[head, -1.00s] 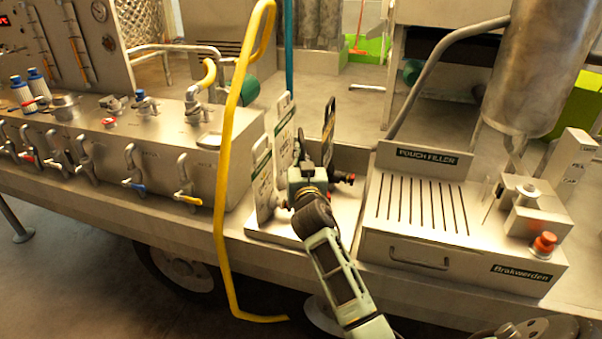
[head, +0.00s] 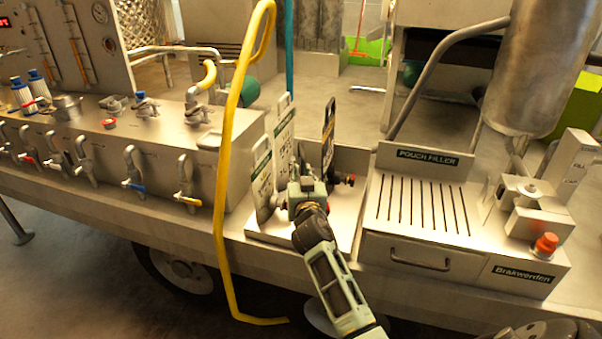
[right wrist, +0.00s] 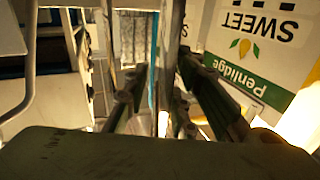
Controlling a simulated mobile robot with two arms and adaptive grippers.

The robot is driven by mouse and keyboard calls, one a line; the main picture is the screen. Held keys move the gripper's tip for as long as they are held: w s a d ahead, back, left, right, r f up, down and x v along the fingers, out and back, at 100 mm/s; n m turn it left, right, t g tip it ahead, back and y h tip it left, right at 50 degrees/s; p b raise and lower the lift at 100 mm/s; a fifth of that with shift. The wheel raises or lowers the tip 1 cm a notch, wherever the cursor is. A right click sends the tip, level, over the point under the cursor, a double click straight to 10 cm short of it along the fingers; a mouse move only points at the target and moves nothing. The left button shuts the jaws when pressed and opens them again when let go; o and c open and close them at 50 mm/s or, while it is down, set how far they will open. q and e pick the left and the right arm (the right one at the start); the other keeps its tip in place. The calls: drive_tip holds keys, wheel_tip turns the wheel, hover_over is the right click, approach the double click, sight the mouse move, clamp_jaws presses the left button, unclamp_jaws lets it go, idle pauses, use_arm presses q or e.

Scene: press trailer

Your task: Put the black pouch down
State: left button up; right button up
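The black pouch (head: 328,133) stands upright, seen nearly edge-on, at the back right of a pale tray (head: 350,212) in the head view. Two white pouches stand left of it, a front one (head: 262,178) and a back one (head: 284,140). My right gripper (head: 308,168) is low between the white pouches and the black pouch, fingers spread. In the right wrist view its dark green fingers (right wrist: 165,100) are apart, and a narrow upright slab shows in the gap; I cannot tell what it is. My left gripper is not in view.
The pouch filler (head: 425,205) with its slotted top stands right of the tray. A yellow hooked pipe (head: 225,180) rises in front on the left. A valve box (head: 130,155) stands further left. A printed white pouch (right wrist: 265,55) is close on the right in the wrist view.

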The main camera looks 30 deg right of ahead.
drive_tip(key=shift+s+r, duration=0.1)
drive_tip(key=v, duration=1.2)
drive_tip(key=shift+b, duration=0.3)
